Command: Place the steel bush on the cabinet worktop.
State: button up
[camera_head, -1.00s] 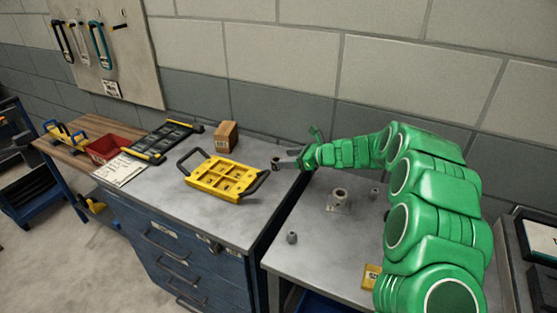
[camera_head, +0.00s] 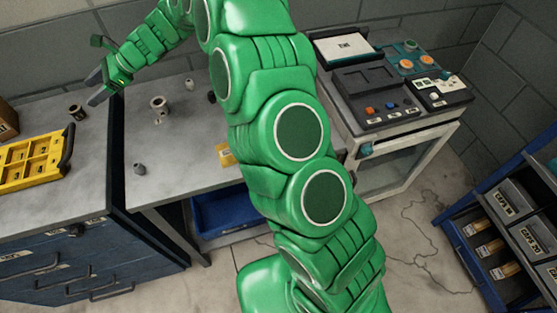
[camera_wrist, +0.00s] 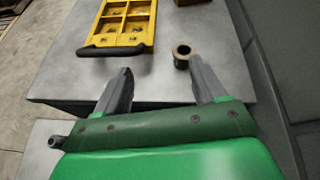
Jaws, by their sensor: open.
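A short hollow bush, dark-sided with a brownish rim, stands upright on the cabinet worktop. I take it to be the steel bush (camera_head: 77,112); it also shows in the wrist view (camera_wrist: 182,55). The grey cabinet worktop (camera_head: 85,165) shows at the left of the head view and in the wrist view (camera_wrist: 215,25). My gripper (camera_wrist: 160,68) is open and empty, its fingers apart. The bush is just beyond the fingertips, nearer the right finger, and looks clear of both. In the head view my gripper (camera_head: 95,90) is over the worktop's right edge.
A yellow tray with dark handles (camera_head: 35,163) lies left of the bush. The lower bench (camera_head: 180,150) to the right carries a hollow piece on a plate (camera_head: 158,108) and small grey parts (camera_head: 139,168). A control console (camera_head: 385,85) stands further right.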

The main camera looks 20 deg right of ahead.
jog(key=s+d+r+n+g+h, duration=0.1)
jog(key=s+d+r+n, duration=0.25)
jog(key=s, duration=0.25)
jog(key=s+d+r+n+g+h, duration=0.1)
jog(key=s+d+r+n, duration=0.1)
jog(key=s+d+r, duration=0.25)
jog(key=s+d+n+h, duration=1)
jog(key=s+d+h, duration=0.1)
jog(key=s+d, duration=2.4)
jog(key=shift+s+r+t, duration=0.15)
jog(key=shift+s+t, duration=0.25)
